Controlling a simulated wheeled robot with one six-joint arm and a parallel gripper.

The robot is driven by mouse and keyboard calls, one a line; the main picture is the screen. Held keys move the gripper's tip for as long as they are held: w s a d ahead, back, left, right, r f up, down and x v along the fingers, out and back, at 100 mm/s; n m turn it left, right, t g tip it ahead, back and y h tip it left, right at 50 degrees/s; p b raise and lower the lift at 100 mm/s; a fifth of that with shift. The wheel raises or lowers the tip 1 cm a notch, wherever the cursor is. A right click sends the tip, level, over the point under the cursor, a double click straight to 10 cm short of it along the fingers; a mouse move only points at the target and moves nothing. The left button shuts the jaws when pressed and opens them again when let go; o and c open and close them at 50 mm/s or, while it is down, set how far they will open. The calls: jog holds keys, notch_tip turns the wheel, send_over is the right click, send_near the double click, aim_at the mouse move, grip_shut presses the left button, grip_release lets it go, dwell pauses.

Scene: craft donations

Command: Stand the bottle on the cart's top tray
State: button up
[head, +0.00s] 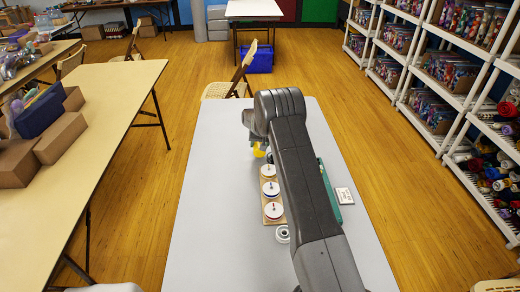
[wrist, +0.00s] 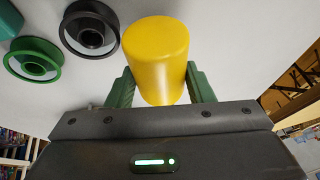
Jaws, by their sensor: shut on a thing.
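A smooth yellow cylinder (wrist: 156,50), which I take to be the bottle, sits between the two green fingers of my gripper (wrist: 159,74) in the wrist view. The fingers are shut on its sides. In the head view only a small yellow part (head: 258,152) shows beside my dark arm, over the grey table (head: 215,190); the arm hides most of the gripper. I cannot tell whether the bottle touches the table. No cart is clearly recognisable; a cream slatted edge (head: 496,286) at the bottom right is cut off, so I cannot tell what it is.
A chair (head: 232,80) stands behind. Shelves (head: 450,98) line the right; wooden floor (head: 395,190) between is clear.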

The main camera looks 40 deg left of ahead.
jog(key=shift+f, duration=1.35)
jog(key=shift+f, duration=0.15)
jog(key=o, duration=0.6)
jog(key=shift+o, duration=1.1)
